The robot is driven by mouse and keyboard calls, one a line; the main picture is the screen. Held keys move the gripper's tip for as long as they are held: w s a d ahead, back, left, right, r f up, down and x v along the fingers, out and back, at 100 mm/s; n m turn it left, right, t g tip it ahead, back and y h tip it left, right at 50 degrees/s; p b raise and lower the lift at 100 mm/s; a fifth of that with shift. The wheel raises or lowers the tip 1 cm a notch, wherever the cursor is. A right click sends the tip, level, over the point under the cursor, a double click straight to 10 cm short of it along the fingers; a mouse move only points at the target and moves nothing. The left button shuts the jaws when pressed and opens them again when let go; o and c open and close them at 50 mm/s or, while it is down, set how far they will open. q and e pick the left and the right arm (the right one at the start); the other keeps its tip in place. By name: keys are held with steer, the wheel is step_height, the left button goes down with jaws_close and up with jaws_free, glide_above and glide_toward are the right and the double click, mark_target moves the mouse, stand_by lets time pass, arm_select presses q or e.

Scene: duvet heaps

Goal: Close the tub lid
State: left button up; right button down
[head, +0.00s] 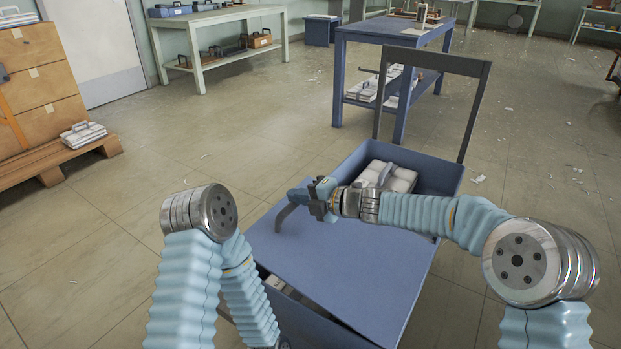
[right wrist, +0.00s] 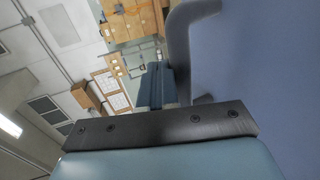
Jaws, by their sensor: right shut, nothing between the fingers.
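A blue tub (head: 440,172) stands on the floor in front of me, with a white bundle (head: 398,180) showing in its open far part. A flat blue lid (head: 340,275) lies over the near part, with a gap under its near edge. A dark bent handle (head: 290,212) sits at the lid's far left; in the right wrist view, the handle (right wrist: 180,55) rises beside the blue lid surface (right wrist: 260,70). My right gripper (head: 318,197) is shut and empty, close beside the handle; contact is unclear. My left gripper is out of view.
A grey upright frame (head: 482,108) rises behind the tub. A blue table (head: 400,36) stands beyond it. A wooden pallet (head: 45,168) with boxes is at the left. The floor (head: 150,165) between the pallet and the tub is mostly clear.

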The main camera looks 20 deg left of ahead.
mark_target(293, 215)
steer(key=shift+h, duration=0.3)
steer(key=shift+w+a+f, duration=0.1)
steer(key=shift+a+f, duration=0.2)
steer(key=shift+f, duration=0.7)
steer(key=shift+w+a+f, duration=0.1)
steer(key=shift+a+f, duration=0.2)
steer(key=shift+f, duration=0.7)
steer(key=shift+w+a+f, duration=0.1)
steer(key=shift+a+f, duration=0.2)
steer(key=shift+f, duration=0.7)
